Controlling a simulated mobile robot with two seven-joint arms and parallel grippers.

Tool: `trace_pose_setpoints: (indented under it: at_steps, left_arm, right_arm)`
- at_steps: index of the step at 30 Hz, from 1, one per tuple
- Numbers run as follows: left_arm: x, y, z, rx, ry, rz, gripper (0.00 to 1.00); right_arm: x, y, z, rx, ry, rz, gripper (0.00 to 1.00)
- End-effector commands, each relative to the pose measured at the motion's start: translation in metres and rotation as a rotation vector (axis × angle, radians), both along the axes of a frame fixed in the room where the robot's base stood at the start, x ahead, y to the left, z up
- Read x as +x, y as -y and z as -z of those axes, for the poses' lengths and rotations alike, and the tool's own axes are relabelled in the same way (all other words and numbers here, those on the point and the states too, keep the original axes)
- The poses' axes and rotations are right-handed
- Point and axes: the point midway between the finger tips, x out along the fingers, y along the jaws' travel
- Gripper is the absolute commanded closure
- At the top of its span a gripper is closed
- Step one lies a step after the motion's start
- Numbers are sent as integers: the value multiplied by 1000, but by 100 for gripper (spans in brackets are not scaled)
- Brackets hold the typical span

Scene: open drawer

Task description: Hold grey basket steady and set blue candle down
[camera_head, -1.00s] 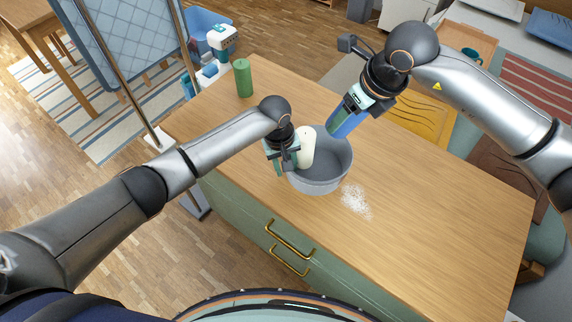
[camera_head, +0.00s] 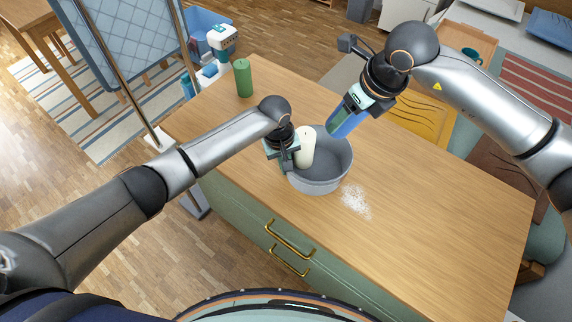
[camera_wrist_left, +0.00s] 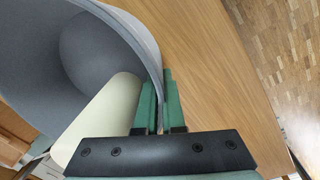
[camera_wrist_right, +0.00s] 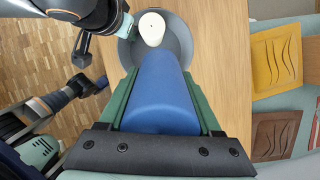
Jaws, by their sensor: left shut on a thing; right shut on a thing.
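The grey basket (camera_head: 325,178) stands on the wooden counter and also fills much of the left wrist view (camera_wrist_left: 150,45). My left gripper (camera_head: 287,160) is shut on the basket's rim, with one finger on each side of the wall (camera_wrist_left: 160,100). A cream candle (camera_head: 306,146) stands in the basket beside that gripper. My right gripper (camera_head: 345,118) is shut on the blue candle (camera_wrist_right: 162,95) and holds it tilted above the basket's far right side. In the right wrist view the candle's far end overlaps the basket (camera_wrist_right: 180,45).
A green candle (camera_head: 243,78) stands at the counter's far left corner. A patch of white grains (camera_head: 355,201) lies on the counter (camera_head: 440,215) right of the basket. The counter's right side is clear. Brass drawer handles (camera_head: 288,242) stick out at the front.

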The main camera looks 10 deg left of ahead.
Motion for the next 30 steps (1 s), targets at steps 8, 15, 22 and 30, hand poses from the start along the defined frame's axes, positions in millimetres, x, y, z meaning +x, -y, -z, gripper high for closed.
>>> trace_pose_setpoints:
  at_steps: [8, 15, 22, 30]
  left_arm:
    - [0, -1, 0, 1, 0, -1, 100]
    - [0, -1, 0, 1, 0, -1, 100]
    - [0, -1, 0, 1, 0, -1, 100]
    - [0, -1, 0, 1, 0, -1, 100]
  right_arm:
    - [0, 0, -1, 1, 1, 0, 100]
    - [0, 0, -1, 1, 1, 0, 100]
    - [0, 0, 4, 1, 1, 0, 100]
    - [0, 0, 23, 1, 0, 1, 100]
